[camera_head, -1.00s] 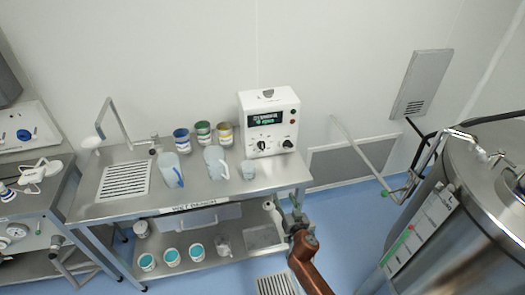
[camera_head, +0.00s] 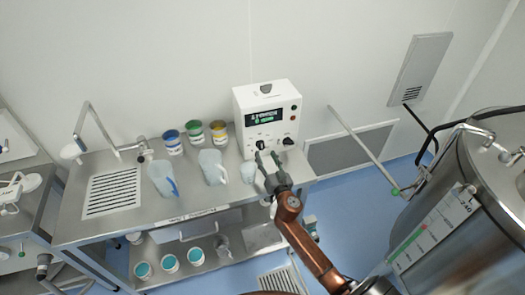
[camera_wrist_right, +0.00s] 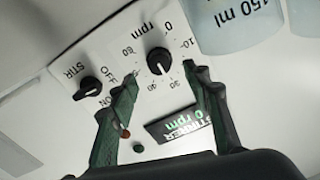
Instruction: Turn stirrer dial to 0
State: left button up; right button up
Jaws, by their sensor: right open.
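The white stirrer control box (camera_head: 280,105) stands on the right end of the steel bench, with a dark lit display (camera_head: 264,117). The black stirrer dial (camera_head: 260,145) is its left knob; it shows closer in the right wrist view (camera_wrist_right: 158,61), ringed by an rpm scale. A small light mark shows on the dial's side away from "0 rpm". The display (camera_wrist_right: 180,122) there appears to read "STIRRER 0 rpm". My right gripper (camera_head: 267,155) is open and empty in front of the dial. Its fingers (camera_wrist_right: 160,74) straddle the dial in that picture; contact is unclear. My left gripper is not visible.
The black STIR OFF/ON knob (camera_wrist_right: 90,87) sits beside the dial. A small beaker (camera_head: 248,171) and jugs (camera_head: 211,167) stand left of the box. Coloured tins (camera_head: 195,133) stand behind. A large steel tank (camera_head: 475,215) is at right.

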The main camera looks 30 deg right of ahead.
aim_at(262, 148)
jog(key=x, duration=0.2)
jog(key=shift+w+f, duration=0.1)
jog(key=shift+w, duration=0.3)
jog(key=shift+w+d, duration=0.1)
jog(key=shift+w, duration=0.25)
jog(key=shift+w+d, duration=0.1)
jog(key=shift+w, duration=0.05)
jog(key=c, duration=1.2)
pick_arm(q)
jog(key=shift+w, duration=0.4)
pick_arm(e)
jog(key=shift+o, duration=0.2)
